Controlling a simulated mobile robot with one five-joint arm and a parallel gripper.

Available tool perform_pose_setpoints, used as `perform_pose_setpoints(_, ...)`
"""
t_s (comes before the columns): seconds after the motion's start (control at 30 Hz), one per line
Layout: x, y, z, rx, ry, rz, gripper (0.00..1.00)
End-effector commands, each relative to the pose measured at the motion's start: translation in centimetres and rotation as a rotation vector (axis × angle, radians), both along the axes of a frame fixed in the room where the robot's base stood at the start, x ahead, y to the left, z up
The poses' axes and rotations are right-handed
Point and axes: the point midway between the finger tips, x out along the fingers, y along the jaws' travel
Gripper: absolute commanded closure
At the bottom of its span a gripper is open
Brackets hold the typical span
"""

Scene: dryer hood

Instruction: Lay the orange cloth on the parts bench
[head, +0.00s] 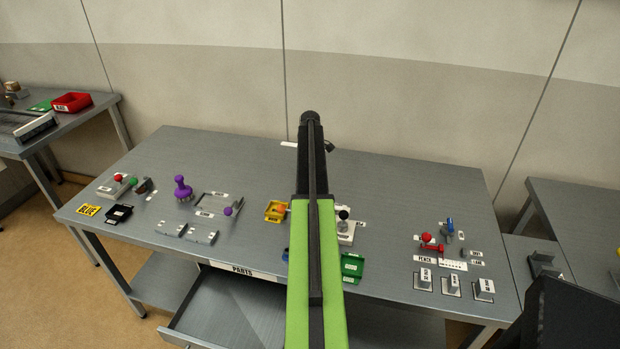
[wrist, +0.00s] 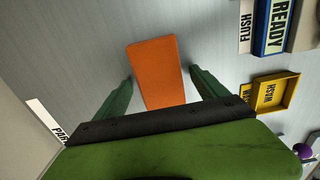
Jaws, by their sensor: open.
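In the wrist view, the orange cloth (wrist: 155,68) shows as a flat, slightly tapered orange piece against the grey top of the parts bench. My gripper (wrist: 163,78) is open, with one green finger on each side of the cloth and a gap between each finger and its edges. The near end of the cloth is hidden behind my gripper's dark bar. I cannot tell how high the fingers are above the bench.
A yellow WASH tray (wrist: 275,94) and a blue READY piece (wrist: 275,25) lie right of the cloth. Purple-handled tools (head: 183,187) stand left, grey blocks (head: 453,287) right. The bench's back strip is mostly clear.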

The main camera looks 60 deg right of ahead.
Motion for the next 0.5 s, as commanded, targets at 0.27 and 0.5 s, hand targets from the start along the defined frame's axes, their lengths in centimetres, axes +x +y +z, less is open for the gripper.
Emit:
perform_pose_setpoints(0.27,0.0,0.0,0.8,0.000,0.000,0.000,0.17)
perform_pose_setpoints(0.5,0.0,0.0,4.8,0.000,0.000,0.001,0.17)
